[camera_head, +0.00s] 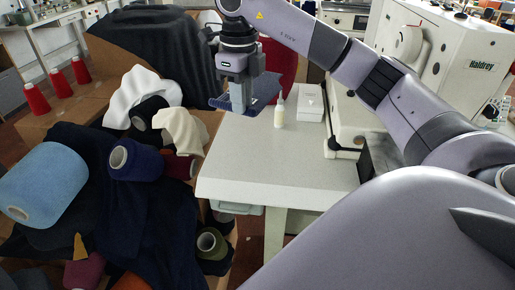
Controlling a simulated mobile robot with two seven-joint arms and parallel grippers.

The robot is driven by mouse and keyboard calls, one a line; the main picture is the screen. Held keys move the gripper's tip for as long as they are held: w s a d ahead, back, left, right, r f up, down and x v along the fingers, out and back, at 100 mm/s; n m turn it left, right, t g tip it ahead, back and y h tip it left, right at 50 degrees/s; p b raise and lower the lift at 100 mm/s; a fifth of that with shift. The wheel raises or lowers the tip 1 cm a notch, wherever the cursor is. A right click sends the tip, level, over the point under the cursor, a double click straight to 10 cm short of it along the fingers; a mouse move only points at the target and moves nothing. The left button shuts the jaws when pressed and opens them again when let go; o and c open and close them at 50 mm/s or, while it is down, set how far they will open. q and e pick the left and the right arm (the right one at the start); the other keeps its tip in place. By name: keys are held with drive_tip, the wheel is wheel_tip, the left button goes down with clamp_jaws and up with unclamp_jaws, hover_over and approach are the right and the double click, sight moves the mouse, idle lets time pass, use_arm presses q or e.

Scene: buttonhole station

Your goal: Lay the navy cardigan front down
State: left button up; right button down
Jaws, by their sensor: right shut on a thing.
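My right gripper (238,100) hangs above the far left part of the white table (290,165). It is shut on a flat blue piece, which looks like the navy cardigan front (265,88). The piece sticks out on both sides of the fingers; its middle is hidden behind them. I cannot tell whether its lower edge touches the table. My left gripper is not in view.
A small white bottle (279,112) and a white box (309,103) stand on the table, right of the gripper. A white machine (440,75) stands at the right. Yarn cones and dark cloth (75,150) crowd the left. The table's front is clear.

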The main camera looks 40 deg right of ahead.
drive_tip(key=shift+d+m, duration=0.1)
drive_tip(key=shift+m, duration=0.2)
drive_tip(key=shift+f, duration=0.25)
wheel_tip(320, 180, down, 14)
drive_tip(key=b, duration=0.3)
drive_tip(key=shift+f, duration=2.85)
drive_tip(key=c, duration=1.1)
unclamp_jaws()
drive_tip(key=shift+o, duration=0.2)
